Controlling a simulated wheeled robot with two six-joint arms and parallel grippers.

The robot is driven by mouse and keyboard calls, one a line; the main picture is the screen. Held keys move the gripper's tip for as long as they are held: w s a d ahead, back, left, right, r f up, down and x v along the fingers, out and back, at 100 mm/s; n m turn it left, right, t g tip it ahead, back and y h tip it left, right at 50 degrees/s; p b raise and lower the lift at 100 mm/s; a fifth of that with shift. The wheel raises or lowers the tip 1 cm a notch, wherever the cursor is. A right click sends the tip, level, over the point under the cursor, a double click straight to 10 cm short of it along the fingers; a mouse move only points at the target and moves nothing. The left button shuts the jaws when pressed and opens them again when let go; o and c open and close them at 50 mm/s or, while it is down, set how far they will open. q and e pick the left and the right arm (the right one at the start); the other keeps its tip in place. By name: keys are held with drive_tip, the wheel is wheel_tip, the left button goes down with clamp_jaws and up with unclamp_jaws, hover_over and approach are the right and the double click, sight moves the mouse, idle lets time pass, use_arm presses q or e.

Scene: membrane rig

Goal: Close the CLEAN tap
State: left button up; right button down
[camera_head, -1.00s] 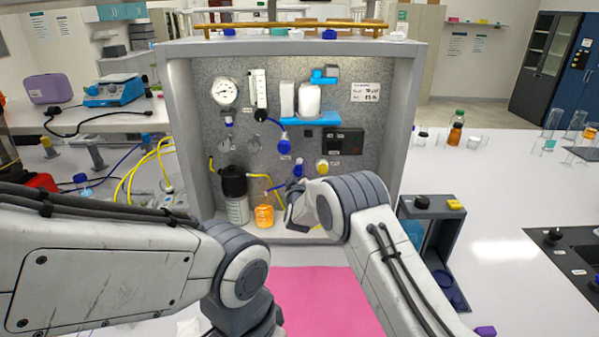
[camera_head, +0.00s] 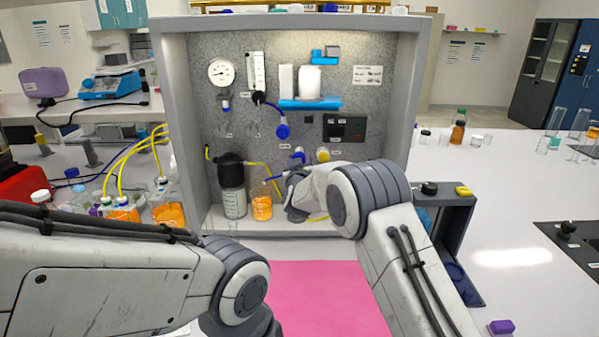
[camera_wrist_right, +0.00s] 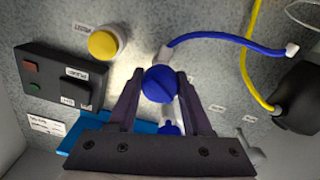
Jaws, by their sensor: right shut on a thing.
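A blue tap knob (camera_wrist_right: 160,84) sits between the fingers of my right gripper (camera_wrist_right: 160,92) in the right wrist view, which looks at the panel upside down. The gripper is shut on this knob, with a finger on each side. In the head view the blue tap (camera_head: 298,155) shows low on the grey panel, just left of a yellow knob (camera_head: 323,155), with my right wrist in front of it. I cannot read the tap's label. A second blue tap (camera_head: 283,131) is above it. My left arm is in the head view, but its gripper is not.
The panel's grey frame (camera_head: 411,100) encloses the work on both sides. A black-capped bottle (camera_head: 233,204) and an orange bottle (camera_head: 262,208) stand left of my right wrist. A black control box (camera_head: 344,128) is right of the taps. A pink mat (camera_head: 325,295) lies clear in front.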

drive_tip(key=m+b, duration=0.8)
drive_tip(key=b, duration=0.1)
drive_tip(key=shift+f, duration=0.2)
drive_tip(key=shift+r+m+b, duration=0.15)
drive_tip(key=shift+m+b, duration=1.2)
drive_tip(key=shift+m, duration=0.55)
drive_tip(key=shift+c, duration=1.6)
unclamp_jaws()
drive_tip(key=shift+s, duration=0.1)
drive_tip(key=s+b, duration=0.3)
drive_tip(key=s, duration=0.7)
drive_tip(key=shift+s, duration=0.15)
